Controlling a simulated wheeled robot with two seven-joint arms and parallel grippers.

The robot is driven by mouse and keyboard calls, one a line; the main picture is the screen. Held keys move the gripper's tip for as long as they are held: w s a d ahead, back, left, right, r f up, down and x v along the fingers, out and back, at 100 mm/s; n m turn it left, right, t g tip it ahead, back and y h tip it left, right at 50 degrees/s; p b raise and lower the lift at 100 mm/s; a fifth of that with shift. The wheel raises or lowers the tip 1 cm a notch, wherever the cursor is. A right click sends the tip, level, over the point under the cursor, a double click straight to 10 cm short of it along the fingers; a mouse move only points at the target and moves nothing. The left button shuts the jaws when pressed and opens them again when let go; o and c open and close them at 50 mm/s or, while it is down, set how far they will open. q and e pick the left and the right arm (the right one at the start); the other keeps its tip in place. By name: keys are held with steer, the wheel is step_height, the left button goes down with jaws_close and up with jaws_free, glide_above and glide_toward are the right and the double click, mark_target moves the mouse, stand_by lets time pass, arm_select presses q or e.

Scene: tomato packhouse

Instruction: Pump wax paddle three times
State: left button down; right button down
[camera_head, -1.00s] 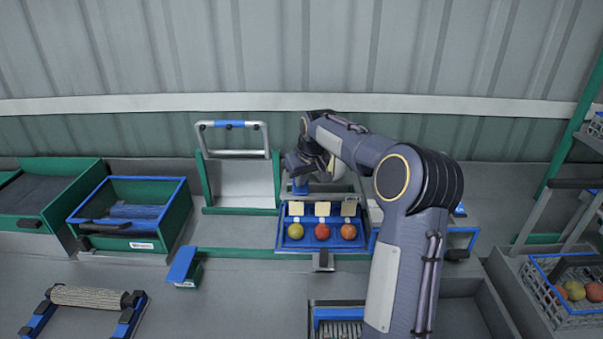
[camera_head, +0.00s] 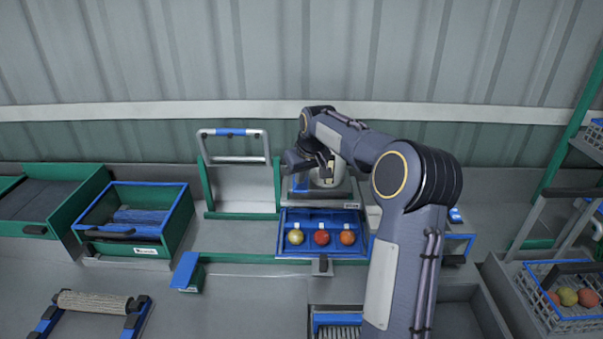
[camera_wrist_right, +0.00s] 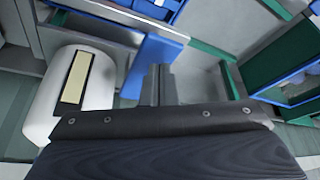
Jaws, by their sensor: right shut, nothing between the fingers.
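A blue paddle (camera_head: 301,180) stands beside a white rounded tank (camera_head: 340,178) behind the fruit tray, in the middle of the bench. My right gripper (camera_head: 298,161) is shut and empty, close to the paddle. The wrist view shows the shut grey fingers (camera_wrist_right: 160,84) near the blue paddle (camera_wrist_right: 152,60); I cannot tell whether they touch. In that view the white tank (camera_wrist_right: 82,100) with its cream strip is on the left. My right forearm hides part of the tank's surroundings. My left gripper is not in view.
A blue tray (camera_head: 322,254) in front of the tank holds three fruits. A green crate (camera_head: 176,220) and a metal-handled stand (camera_head: 240,190) are on the left. A brush roller (camera_head: 92,301) lies front left. A fruit basket (camera_head: 562,308) is at right.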

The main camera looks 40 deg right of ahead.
stand_by(0.5)
step_height(320, 180, up, 5)
steer(key=p, duration=0.4)
steer(key=shift+r, duration=0.1)
